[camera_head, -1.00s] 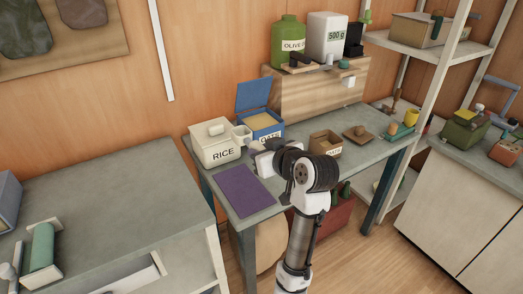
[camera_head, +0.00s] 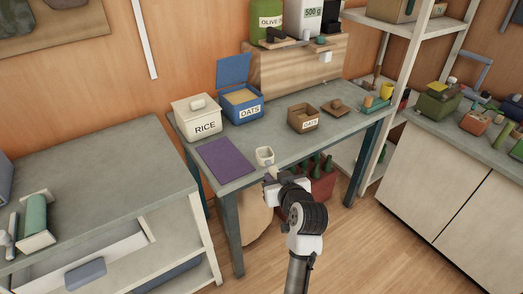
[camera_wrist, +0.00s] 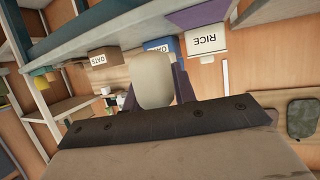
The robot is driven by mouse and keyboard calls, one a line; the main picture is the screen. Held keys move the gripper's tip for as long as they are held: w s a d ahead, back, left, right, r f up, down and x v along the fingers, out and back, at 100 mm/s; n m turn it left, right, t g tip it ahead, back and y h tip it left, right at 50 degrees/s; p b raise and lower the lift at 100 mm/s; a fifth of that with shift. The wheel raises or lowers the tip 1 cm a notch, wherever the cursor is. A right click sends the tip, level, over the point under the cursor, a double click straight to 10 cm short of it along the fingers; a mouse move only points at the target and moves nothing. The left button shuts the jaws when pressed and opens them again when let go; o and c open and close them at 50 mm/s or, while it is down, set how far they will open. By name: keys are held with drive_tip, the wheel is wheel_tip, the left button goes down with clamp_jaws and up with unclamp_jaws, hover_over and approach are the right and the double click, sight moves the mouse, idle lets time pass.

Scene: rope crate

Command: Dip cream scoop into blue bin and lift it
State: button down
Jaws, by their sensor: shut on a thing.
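The cream scoop (camera_head: 265,155) is held near the front edge of the table, to the right of the purple mat. It fills the middle of the wrist view (camera_wrist: 152,80). My gripper (camera_head: 269,169) is shut on the scoop. I cannot tell what is in its cup.
A cream RICE bin (camera_head: 197,119), closed, stands left of the blue bin. A small brown box (camera_head: 303,118) stands to the right. A purple mat (camera_head: 228,162) lies at front left. The table (camera_head: 279,143) is clear between mat and brown box.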

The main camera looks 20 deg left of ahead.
drive_tip(key=d+f+m+t+h, duration=0.1)
drive_tip(key=d+f+m+h, duration=0.2)
drive_tip(key=d+f, duration=0.4)
drive_tip(key=d+f+m+t+h, duration=0.1)
drive_tip(key=d+f+m+h, duration=0.3)
drive_tip(key=f, duration=1.6)
drive_tip(key=d, duration=0.3)
drive_tip(key=shift+s+f+h, duration=0.25)
drive_tip(key=shift+f+h, duration=0.05)
drive_tip(key=shift+h, duration=0.1)
drive_tip(key=shift+d+f+b, duration=0.15)
drive_tip(key=shift+f+b, duration=0.5)
drive_tip(key=shift+b, duration=0.05)
